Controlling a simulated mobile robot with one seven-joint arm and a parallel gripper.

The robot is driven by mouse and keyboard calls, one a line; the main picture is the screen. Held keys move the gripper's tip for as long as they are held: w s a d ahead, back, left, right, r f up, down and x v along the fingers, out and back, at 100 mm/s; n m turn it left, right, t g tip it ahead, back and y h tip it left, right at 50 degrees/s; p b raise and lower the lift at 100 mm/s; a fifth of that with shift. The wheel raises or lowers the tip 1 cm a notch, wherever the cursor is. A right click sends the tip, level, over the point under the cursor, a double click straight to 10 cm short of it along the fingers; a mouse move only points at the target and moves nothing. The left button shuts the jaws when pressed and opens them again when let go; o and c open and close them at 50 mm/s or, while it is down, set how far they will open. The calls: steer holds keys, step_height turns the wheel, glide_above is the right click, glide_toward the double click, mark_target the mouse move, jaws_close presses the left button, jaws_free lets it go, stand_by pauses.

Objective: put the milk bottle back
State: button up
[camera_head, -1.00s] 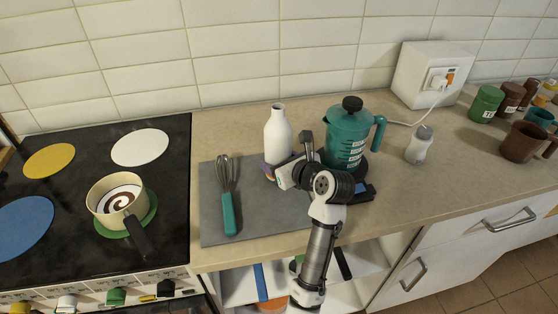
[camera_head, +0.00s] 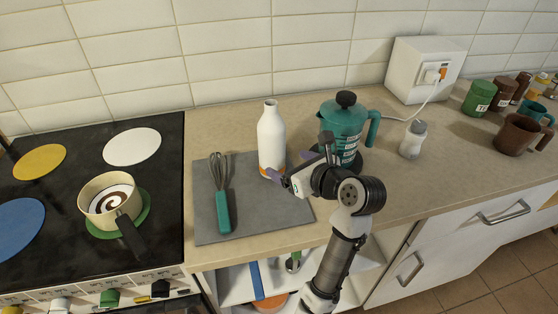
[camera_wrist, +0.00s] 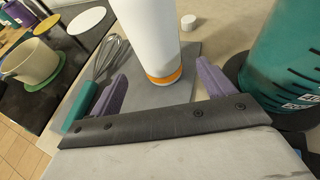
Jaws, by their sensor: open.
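The milk bottle (camera_head: 271,140) is white with an orange band near its base and stands upright on the grey mat (camera_head: 206,222). In the wrist view the bottle (camera_wrist: 150,38) is ahead of my gripper, in line with the gap between its two purple fingers. My gripper (camera_head: 287,166) is low on the right side of the bottle, with its fingers apart. The wrist view also shows the open gripper (camera_wrist: 162,72); the bottle is not clamped, and I cannot tell whether a finger touches it.
A teal French press (camera_head: 343,128) stands close to the right of my gripper, with a white shaker (camera_head: 412,139) beyond. A whisk (camera_head: 222,205) lies on the mat. A pot (camera_head: 100,205) sits on the stove. A small white round thing (camera_wrist: 188,22) is behind the bottle.

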steer(key=shift+v, duration=2)
